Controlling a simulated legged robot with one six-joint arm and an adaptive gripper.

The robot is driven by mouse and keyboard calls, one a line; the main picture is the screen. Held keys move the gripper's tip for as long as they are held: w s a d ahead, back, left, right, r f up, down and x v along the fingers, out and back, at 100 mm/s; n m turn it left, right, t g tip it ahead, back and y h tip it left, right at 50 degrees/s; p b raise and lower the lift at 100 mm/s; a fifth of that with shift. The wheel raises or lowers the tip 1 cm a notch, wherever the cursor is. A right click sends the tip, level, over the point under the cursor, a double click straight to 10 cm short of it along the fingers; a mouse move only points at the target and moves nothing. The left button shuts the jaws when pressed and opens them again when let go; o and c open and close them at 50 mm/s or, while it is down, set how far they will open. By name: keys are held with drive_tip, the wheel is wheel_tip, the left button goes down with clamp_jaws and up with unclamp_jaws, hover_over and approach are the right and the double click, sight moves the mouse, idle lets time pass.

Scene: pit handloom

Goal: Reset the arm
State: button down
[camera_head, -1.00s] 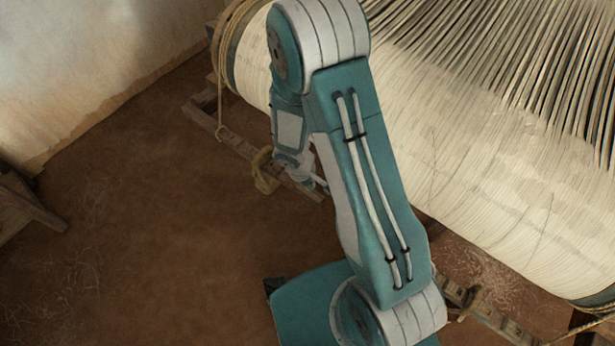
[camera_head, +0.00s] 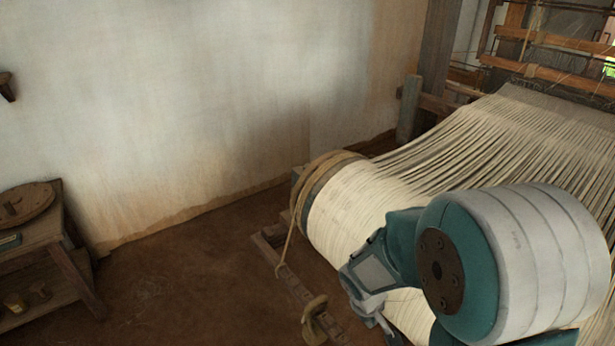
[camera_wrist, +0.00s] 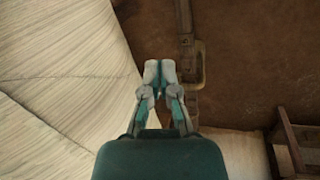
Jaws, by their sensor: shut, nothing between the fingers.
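My gripper (camera_wrist: 160,72) shows in the wrist view with its two pale grey fingertips together and nothing between them. Below it in that view, the brown floor and the cream warp roll (camera_wrist: 60,60) show. In the head view my teal and white arm fills the lower right. It partly covers the cream warp roll (camera_head: 345,205) of the loom. The gripper end is small there, low beside the roll, so its fingers are hard to make out.
A notched wooden bar (camera_head: 298,287) with a tan rope loop (camera_head: 314,318) lies near the roll's end. A wooden stool (camera_head: 75,270) stands at the left by the pale wall (camera_head: 200,100). Brown floor between stool and loom is clear. The loom frame (camera_head: 545,72) rises at the back right.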

drive_tip(key=s+r+m+t+y, duration=0.1)
drive_tip(key=s+r+m+t, duration=0.1)
drive_tip(key=s+r, duration=0.5)
drive_tip(key=s+r+m+t+y, duration=0.1)
drive_tip(key=s+r, duration=0.6)
drive_tip(key=r, duration=0.9)
drive_tip(key=shift+d+r+m+t+y, duration=0.35)
drive_tip(key=shift+m+t, duration=0.35)
drive_tip(key=shift+m, duration=0.4)
drive_tip(key=shift+a+f, duration=0.1)
